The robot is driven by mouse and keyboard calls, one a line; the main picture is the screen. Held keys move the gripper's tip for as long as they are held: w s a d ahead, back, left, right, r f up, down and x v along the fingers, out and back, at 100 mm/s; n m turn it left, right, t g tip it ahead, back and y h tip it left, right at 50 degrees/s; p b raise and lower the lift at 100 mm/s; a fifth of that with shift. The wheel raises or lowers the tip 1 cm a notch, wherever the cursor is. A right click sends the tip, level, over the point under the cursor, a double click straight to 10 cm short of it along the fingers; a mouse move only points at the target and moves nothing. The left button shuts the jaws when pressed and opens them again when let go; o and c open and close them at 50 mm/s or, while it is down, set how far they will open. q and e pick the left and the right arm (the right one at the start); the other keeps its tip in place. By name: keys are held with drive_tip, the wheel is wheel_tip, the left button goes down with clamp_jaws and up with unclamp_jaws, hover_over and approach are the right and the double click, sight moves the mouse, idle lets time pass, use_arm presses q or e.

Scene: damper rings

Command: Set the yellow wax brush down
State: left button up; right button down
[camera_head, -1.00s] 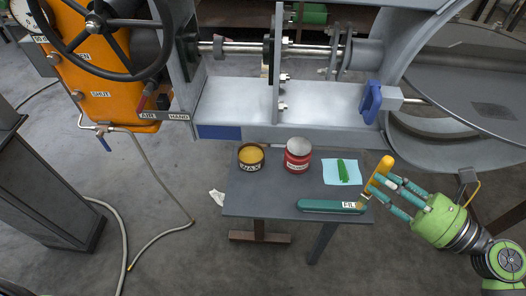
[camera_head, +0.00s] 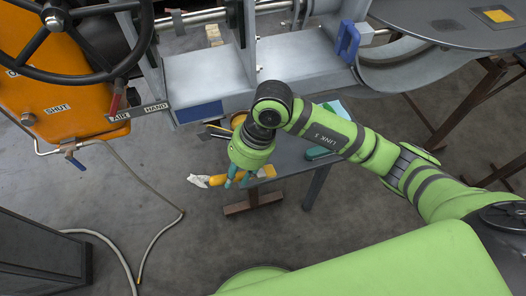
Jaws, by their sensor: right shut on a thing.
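I cannot tell whether the brush touches the table. My right arm hides much of the tabletop. The wax tin (camera_head: 238,121) shows only in part behind my wrist. My left gripper is not in view.
A teal file handle (camera_head: 318,153) and a pale blue cloth (camera_head: 336,107) show beside my arm. The grey duct frame (camera_head: 210,80) with a blue clamp (camera_head: 347,40) stands behind the table. The red tin is hidden.

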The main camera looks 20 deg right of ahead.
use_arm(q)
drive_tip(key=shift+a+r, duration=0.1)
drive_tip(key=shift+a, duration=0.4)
use_arm(e)
drive_tip(key=w+d+f+h, duration=0.2)
drive_tip(key=w+d+h, duration=0.2)
drive_tip(key=d, duration=0.3)
drive_tip(key=shift+w+d+f, duration=0.15)
drive_tip(key=shift+w, duration=0.25)
drive_tip(key=shift+t+h, duration=0.3)
